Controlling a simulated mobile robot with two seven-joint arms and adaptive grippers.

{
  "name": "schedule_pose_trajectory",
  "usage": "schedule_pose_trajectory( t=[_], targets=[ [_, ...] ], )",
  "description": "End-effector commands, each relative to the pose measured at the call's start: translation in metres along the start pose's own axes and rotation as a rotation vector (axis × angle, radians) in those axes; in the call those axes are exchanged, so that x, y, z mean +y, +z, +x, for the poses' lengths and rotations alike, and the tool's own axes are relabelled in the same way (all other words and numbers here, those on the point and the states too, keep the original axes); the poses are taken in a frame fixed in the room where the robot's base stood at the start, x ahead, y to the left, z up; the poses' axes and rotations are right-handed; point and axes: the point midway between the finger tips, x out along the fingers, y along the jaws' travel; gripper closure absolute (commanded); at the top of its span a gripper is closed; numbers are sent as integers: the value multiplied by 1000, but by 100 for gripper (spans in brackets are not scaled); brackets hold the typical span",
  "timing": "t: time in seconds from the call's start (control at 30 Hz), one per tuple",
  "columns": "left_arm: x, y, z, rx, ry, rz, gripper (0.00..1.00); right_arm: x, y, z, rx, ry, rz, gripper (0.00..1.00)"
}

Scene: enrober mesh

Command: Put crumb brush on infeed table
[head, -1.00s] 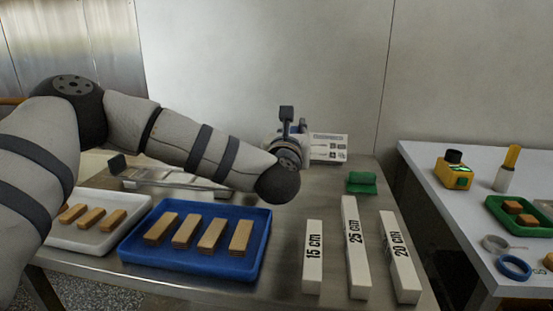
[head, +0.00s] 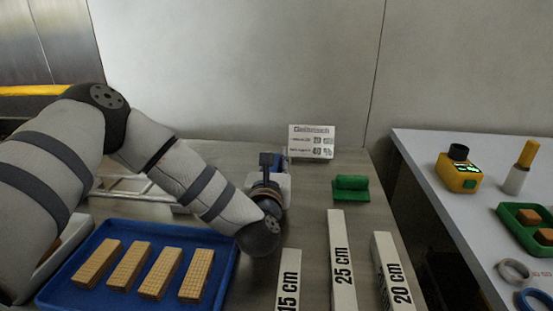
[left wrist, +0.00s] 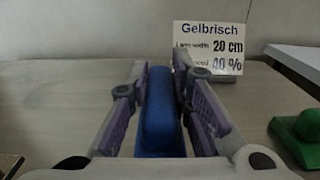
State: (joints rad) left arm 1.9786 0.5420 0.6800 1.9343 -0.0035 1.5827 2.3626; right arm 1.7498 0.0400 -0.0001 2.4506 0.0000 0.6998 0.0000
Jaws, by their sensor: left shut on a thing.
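My left gripper (head: 277,160) is shut on a blue object with a rounded top, probably the crumb brush (left wrist: 160,115). In the left wrist view the object stands lengthwise between the two fingers (left wrist: 160,85). In the head view only a bit of blue shows behind the wrist. The gripper is over the back part of the steel table (head: 315,205), probably the infeed table. I cannot tell whether the blue object touches the tabletop. My right gripper is not in view.
A printed card (head: 311,142) stands at the back. A green block-like object (head: 350,188) lies right of the gripper. Long white bars (head: 341,260) and a blue tray (head: 60,291) with wafer blocks lie in front. A white table (head: 420,150) stands at the right.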

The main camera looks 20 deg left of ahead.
Motion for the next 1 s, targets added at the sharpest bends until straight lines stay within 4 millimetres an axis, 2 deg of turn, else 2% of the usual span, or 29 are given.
schedule_pose_trajectory(
  t=[0.03,0.07,0.13,0.4,0.47,0.57,0.7,0.8,1.0],
  targets=[
    [0,-4,0,3,1,1,100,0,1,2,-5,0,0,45],
    [0,-4,0,3,1,1,76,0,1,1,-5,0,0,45],
    [0,-3,0,2,1,1,61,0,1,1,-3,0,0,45],
    [0,-2,0,1,0,1,61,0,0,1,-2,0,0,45],
    [0,4,0,-3,0,0,61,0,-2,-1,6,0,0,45],
    [-1,-1,-18,7,-3,1,61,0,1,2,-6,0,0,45],
    [0,-1,-50,6,-2,1,61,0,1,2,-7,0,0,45],
    [-1,0,-66,4,-2,1,61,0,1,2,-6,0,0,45],
    [0,1,-75,1,1,1,61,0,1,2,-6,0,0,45]
  ],
)
